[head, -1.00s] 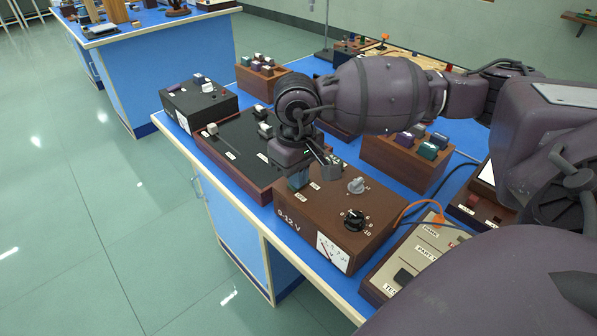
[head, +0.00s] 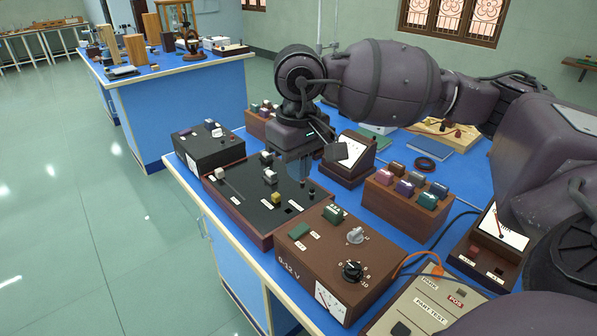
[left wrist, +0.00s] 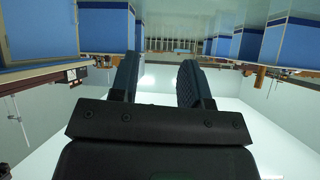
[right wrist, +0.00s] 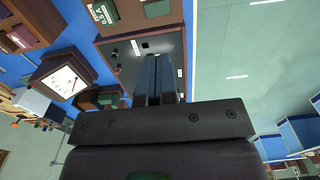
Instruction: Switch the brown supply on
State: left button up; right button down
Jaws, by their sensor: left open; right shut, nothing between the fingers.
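The brown supply (head: 320,262), a box marked 0-12 V, stands near the bench's front edge in the head view. I cannot tell whether the supply is on. Part of it also shows at the top of the right wrist view (right wrist: 132,24). My right gripper (head: 301,172) is shut and empty, above the black panel behind the supply and apart from the supply. My left gripper (left wrist: 160,80) is open and empty over floor.
The black panel (head: 250,205) in a wooden frame adjoins the supply. A black box (head: 208,147) stands beyond it. A wooden block with coloured pieces (head: 400,208), a slanted meter (head: 345,165) and a grey test board (head: 425,308) with cables surround the supply.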

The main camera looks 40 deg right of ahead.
notch_tip(320, 180, up, 7)
jog(key=s+a+p, duration=0.2)
jog(key=p, duration=0.7)
pick_arm(q)
notch_tip(320, 180, up, 14)
jog(key=t+p, duration=0.1)
jog(key=p, duration=0.4)
jog(key=shift+w+a, duration=0.25)
jog(key=shift+a, duration=0.05)
pick_arm(e)
notch_tip(320, 180, down, 7)
jog(key=w+d+h, duration=0.1)
jog(key=w, duration=0.1)
jog(key=shift+w+d+h, duration=0.15)
jog(key=shift+d+h, duration=0.1)
jog(key=shift+h, duration=0.05)
